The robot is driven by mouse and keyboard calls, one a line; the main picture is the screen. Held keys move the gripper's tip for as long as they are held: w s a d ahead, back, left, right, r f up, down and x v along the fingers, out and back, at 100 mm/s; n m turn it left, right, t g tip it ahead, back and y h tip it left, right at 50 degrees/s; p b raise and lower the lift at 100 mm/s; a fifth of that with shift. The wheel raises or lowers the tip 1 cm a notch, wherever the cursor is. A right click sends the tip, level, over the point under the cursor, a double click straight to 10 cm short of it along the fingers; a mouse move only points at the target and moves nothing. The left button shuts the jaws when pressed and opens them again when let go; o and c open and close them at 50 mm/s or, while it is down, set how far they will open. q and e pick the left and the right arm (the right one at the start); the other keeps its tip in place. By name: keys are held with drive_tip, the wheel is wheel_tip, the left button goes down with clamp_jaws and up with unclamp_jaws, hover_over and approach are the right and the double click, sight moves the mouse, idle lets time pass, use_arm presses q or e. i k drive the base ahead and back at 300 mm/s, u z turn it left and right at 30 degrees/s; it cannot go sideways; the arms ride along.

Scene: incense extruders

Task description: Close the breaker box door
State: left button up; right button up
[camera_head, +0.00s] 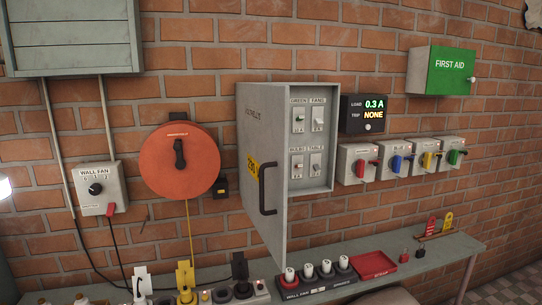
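The grey breaker box (328,184) is mounted on the brick wall near the middle of the view. Its door (256,125) stands open, hinged on the box's left side and swung out from the wall toward me. The door's outer face shows a dark bar handle (266,190) and a yellow label (253,175). Several labelled breaker switches (299,120) are exposed inside the box. Neither of my grippers can be made out in this view.
A shelf (466,242) runs below the box, with plugs, a black socket strip (318,286) and a red tray (378,265). A red cord reel (204,158) hangs left of the door. A load display (363,114) and coloured switches (397,160) are on the right.

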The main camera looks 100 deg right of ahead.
sight(263, 110)
drive_tip(key=z, duration=3.4)
drive_tip(key=i, duration=1)
drive_tip(key=k, duration=1)
drive_tip(key=u, duration=1.65)
drive_tip(key=i, duration=1.25)
drive_tip(key=z, duration=1.9)
